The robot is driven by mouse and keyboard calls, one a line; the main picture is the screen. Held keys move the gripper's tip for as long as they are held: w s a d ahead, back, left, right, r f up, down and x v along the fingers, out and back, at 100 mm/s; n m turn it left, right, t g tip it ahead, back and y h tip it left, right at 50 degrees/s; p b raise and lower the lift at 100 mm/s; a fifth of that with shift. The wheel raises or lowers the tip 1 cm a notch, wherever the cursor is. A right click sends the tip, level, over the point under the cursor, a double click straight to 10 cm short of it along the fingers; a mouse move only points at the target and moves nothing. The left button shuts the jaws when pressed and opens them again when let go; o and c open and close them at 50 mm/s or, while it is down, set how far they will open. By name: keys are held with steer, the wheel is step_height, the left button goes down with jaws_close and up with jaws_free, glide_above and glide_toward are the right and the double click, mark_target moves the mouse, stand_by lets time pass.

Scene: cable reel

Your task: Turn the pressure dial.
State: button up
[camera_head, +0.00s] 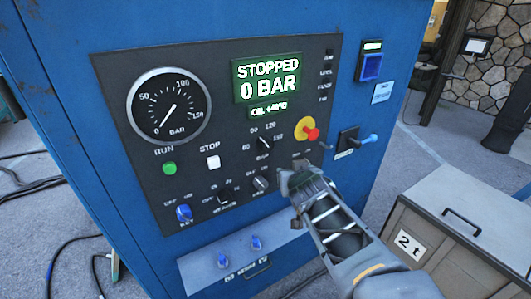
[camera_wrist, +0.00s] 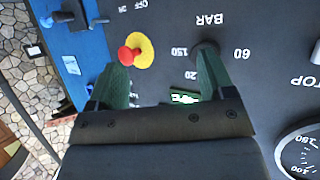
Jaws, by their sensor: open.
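The pressure dial (camera_head: 264,142) is a small dark knob on the black panel, ringed by numbers and marked BAR. In the wrist view the dial (camera_wrist: 206,47) lies at the tip of the right-hand finger, which partly hides it; I cannot tell whether they touch. My gripper (camera_head: 298,178) is open with nothing between its fingers, below and right of the dial in the head view. In the wrist view the fingers of my gripper (camera_wrist: 162,72) stand apart, with the dial off-centre to the right. The display (camera_head: 268,79) reads STOPPED, 0 BAR.
A red emergency button on a yellow base (camera_head: 310,132) sits right of the dial, near the left-hand finger in the wrist view (camera_wrist: 135,52). A blue-tipped lever (camera_head: 358,140) sticks out further right. A round gauge (camera_head: 169,105) and other knobs share the panel. A grey cabinet (camera_head: 425,215) stands right.

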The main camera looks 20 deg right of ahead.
mark_target(269, 147)
steer(key=w+n+t+y, duration=0.1)
steer(key=w+t+y, duration=0.1)
steer(key=w, duration=0.2)
steer(key=w+a+r+n+t+y+p, duration=0.1)
steer(key=w+t+y, duration=0.1)
steer(key=w, duration=0.3)
steer(key=w+n+t+y, duration=0.1)
steer(key=w+t+y, duration=0.1)
steer(key=w+y, duration=0.1)
steer(key=shift+w+a+r, duration=0.15)
steer(key=shift+w+a, duration=0.25)
steer(key=shift+w, duration=0.3)
steer(key=c, duration=0.9)
